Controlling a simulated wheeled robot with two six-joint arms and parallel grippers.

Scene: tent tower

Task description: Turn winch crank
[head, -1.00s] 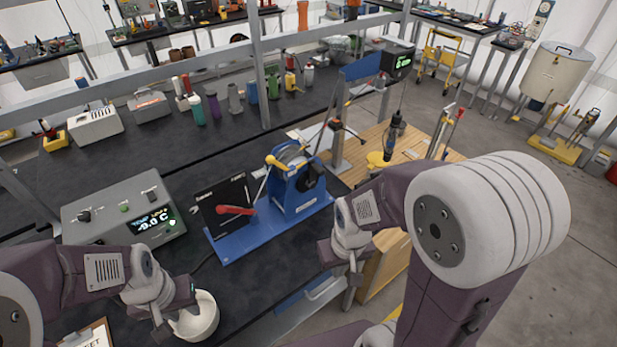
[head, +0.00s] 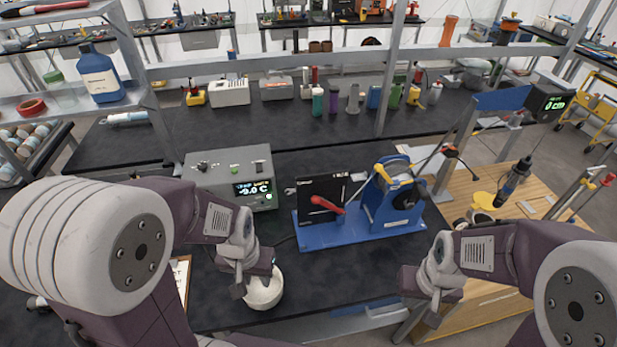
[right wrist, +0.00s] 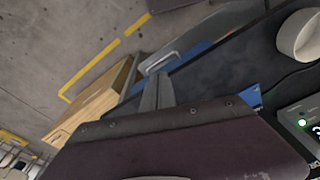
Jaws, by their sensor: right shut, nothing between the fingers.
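The blue winch (head: 393,208) stands on a blue base plate (head: 345,235) on the black bench, right of centre in the head view. Its drum carries a yellow bar (head: 383,174) and a black hub (head: 404,191). A red lever (head: 326,205) sticks out in front of a dark panel (head: 310,187) on the same base. I cannot tell which of these is the crank. My right gripper (head: 433,310) is shut and empty, in front of and below the winch near the bench's front edge. My left gripper (head: 250,286) is at a white bowl (head: 264,293); its jaws are unclear.
A grey box with a lit display (head: 228,178) stands left of the winch. Bottles (head: 333,98) line the bench behind. Bare bench lies between bowl and winch.

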